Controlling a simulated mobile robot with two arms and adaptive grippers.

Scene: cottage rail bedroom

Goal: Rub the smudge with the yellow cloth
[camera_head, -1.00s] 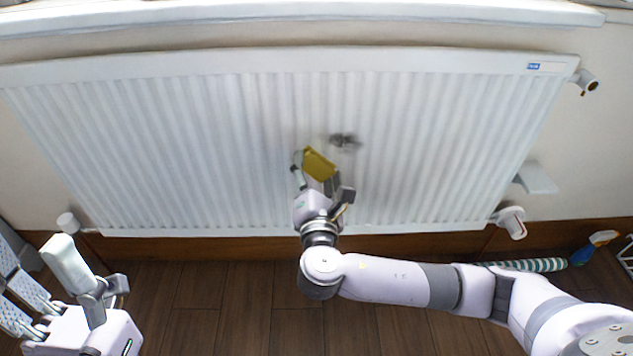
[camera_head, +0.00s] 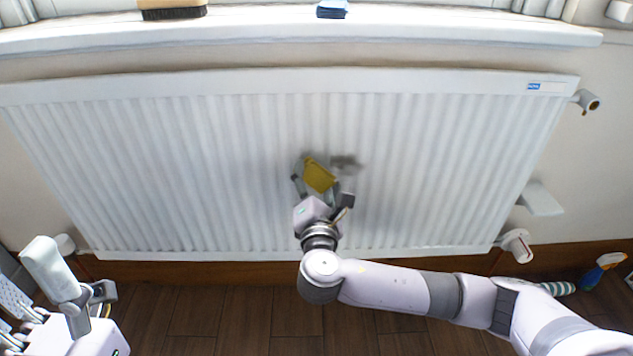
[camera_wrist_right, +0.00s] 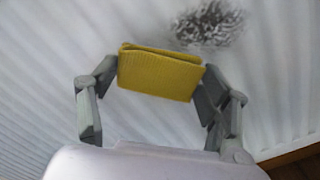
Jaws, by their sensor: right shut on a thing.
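The smudge (camera_head: 347,162) is a dark grey patch on the ribbed front of the white radiator (camera_head: 200,165). It also shows at the top of the right wrist view (camera_wrist_right: 210,25). My right gripper (camera_head: 323,187) is shut on the folded yellow cloth (camera_head: 319,174), which spans its two fingers in the wrist view (camera_wrist_right: 160,74). The cloth is just left of and slightly below the smudge, beside it rather than covering it. I cannot tell whether the cloth touches the radiator. My left gripper (camera_head: 85,300) is at the lower left, away from the radiator; its jaw state is unclear.
A brush (camera_head: 173,11) and a blue item (camera_head: 332,10) lie on the white window sill (camera_head: 250,33) above. A valve (camera_head: 516,245) and a small white ledge (camera_head: 540,199) stick out at right. A spray bottle (camera_head: 602,270) and a striped item (camera_head: 557,288) are at lower right.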

